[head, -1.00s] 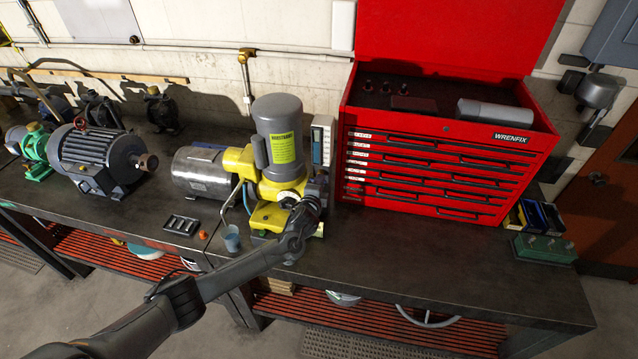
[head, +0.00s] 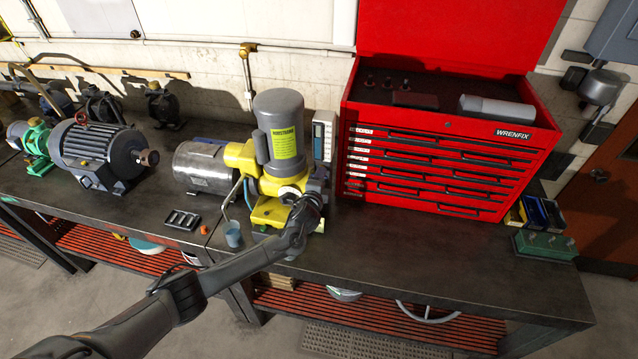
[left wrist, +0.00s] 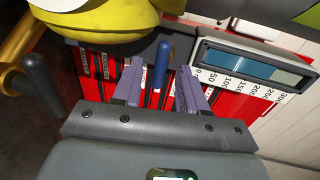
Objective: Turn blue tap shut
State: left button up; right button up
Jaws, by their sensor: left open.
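The blue tap handle (left wrist: 162,65) shows in the left wrist view as a short upright lever. It lies between the two spread fingers of my left gripper (left wrist: 160,88), with gaps on both sides. In the head view my left gripper (head: 310,203) is at the front right of the yellow and grey pump (head: 277,145); the blue handle is hidden there. My right gripper is not in view.
A gauge with a number scale (left wrist: 250,68) is close on the right in the left wrist view. A dark lever (left wrist: 42,85) is at the left. A red tool chest (head: 440,150) stands right of the pump.

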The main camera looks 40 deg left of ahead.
pick_arm(q)
jog(key=v, duration=1)
jog(key=shift+s+d, duration=0.15)
jog(key=shift+s, duration=0.2)
jog(key=s+d+f+g+p, duration=0.2)
jog(key=s+d+f, duration=0.1)
jog(key=s+f, duration=0.4)
jog(key=s+d+f+n+g+h+p, duration=0.25)
jog(key=s+d+h+p, duration=0.2)
jog(key=s+d, duration=0.7)
jog(key=s+d+r+n+g+h+p, duration=0.2)
jog(key=s+r+n+g, duration=0.4)
jog(key=s+r, duration=0.6)
jog(key=shift+s+d+r+n, duration=0.25)
jog(key=shift+s+d+n, duration=0.35)
jog(key=shift+s+n, duration=1)
jog(key=shift+s+m, duration=0.45)
